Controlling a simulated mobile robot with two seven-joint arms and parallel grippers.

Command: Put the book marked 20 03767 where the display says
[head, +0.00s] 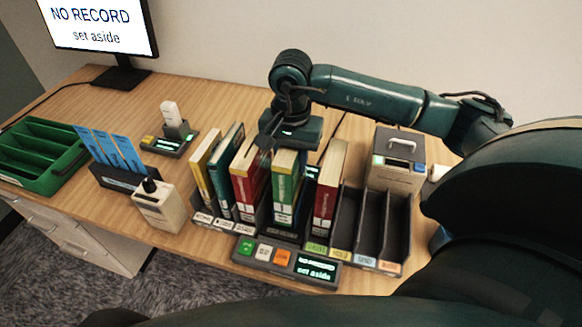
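The monitor (99,27) at the top left reads "NO RECORD / set aside". The small console display (315,268) in front of the books reads the same. A green book (286,187) stands upright in the middle bay, below my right gripper (288,148). Its fingers reach down around the top of this book; whether they press on it is unclear. A yellow book (204,165), a blue-green book (227,172) and a red book (249,172) stand to its left. Another red book (329,185) stands to its right. The book numbers are too small to read. My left gripper is out of view.
Empty dark slots (370,226) with coloured labels stand right of the books. A grey box with a handle (397,160) is behind them. A green tray (38,153), blue cards (110,148), a cream bottle-like container (158,206) and a scanner stand (168,140) occupy the left.

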